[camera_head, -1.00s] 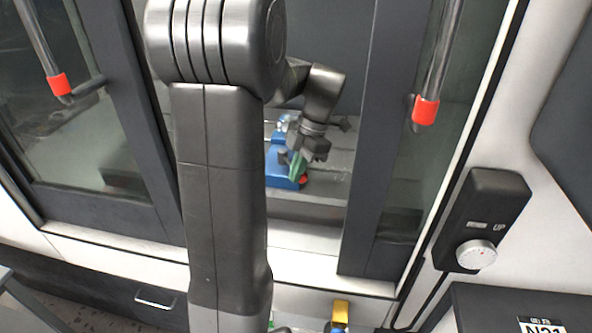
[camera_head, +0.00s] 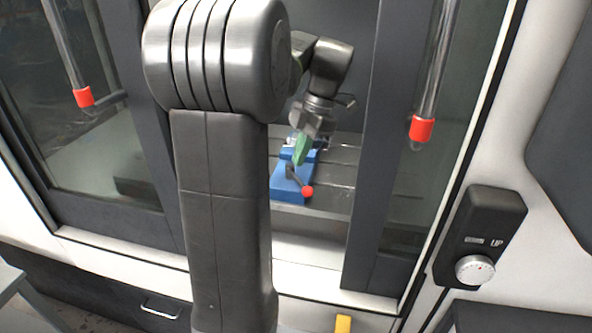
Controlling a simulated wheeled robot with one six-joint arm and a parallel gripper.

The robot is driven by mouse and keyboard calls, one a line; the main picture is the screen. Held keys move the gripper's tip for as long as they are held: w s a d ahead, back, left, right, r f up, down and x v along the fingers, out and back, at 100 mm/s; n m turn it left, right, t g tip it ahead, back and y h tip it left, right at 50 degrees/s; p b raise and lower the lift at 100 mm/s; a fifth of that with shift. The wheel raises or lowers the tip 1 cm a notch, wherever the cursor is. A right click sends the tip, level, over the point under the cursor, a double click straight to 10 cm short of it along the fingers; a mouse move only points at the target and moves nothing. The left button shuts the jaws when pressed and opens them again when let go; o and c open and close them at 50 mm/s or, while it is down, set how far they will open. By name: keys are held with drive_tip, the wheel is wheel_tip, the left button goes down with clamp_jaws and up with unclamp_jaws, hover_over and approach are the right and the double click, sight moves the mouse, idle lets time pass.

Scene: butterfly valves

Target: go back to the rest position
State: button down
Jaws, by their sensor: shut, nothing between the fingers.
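My gripper (camera_head: 301,152), with green fingers, hangs inside the opening of the machine enclosure, pointing down. It is shut and holds nothing. Below and behind it is a blue vise-like fixture (camera_head: 284,188) with a red ball knob (camera_head: 307,191) on a dark lever, standing on the grey slotted table (camera_head: 335,185). In this view the fingertips overlap the fixture's upper end, and they look apart from the red knob. My arm hides part of the opening's left side.
Framed glass doors with steel handles, red-collared, stand left (camera_head: 84,97) and right (camera_head: 421,128) of the opening. A control box with a dial (camera_head: 474,269) is at right. A yellow piece (camera_head: 343,323) shows at the bottom. The opening is narrow around my arm.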

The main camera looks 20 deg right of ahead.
drive_tip(key=shift+d+r, duration=0.15)
drive_tip(key=shift+r, duration=0.2)
drive_tip(key=shift+f, duration=0.1)
